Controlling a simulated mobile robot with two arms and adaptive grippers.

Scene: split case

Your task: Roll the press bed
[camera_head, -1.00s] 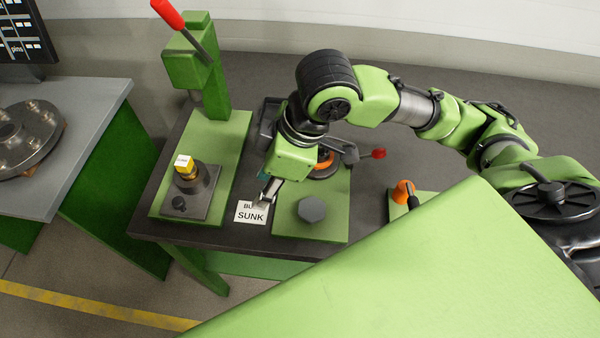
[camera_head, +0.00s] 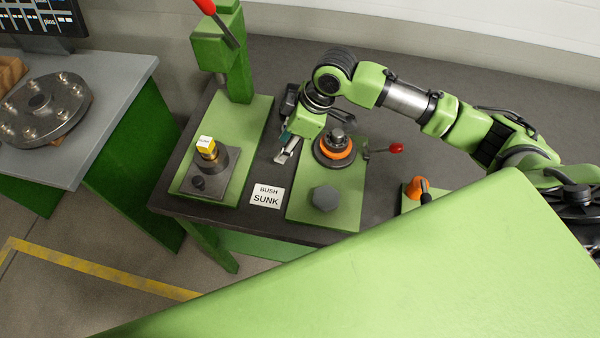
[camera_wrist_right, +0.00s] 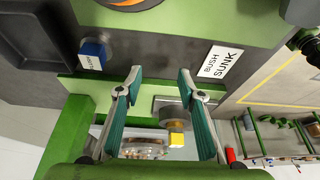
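The green press (camera_head: 237,62) with a red-tipped lever (camera_head: 206,6) stands at the back of the dark bench. On its green base, a dark grey bed plate (camera_head: 222,188) carries a dark round holder (camera_head: 212,166) topped by a yellow block (camera_head: 206,147) with a white label. The yellow block also shows in the right wrist view (camera_wrist_right: 176,139), seen between the fingers. My right gripper (camera_head: 284,154) is above the bench, between the press and the orange-ringed fixture. In the right wrist view my right gripper (camera_wrist_right: 160,73) is open and empty. My left gripper is not visible.
A "BUSH SUNK" card (camera_head: 267,196) lies between the two green bases. The fixture with an orange ring (camera_head: 336,150) has a red-ball lever (camera_head: 396,148) and grey knob (camera_head: 325,198). A blue block (camera_wrist_right: 92,54) shows in the wrist view. A flanged disc (camera_head: 45,108) lies on the left table.

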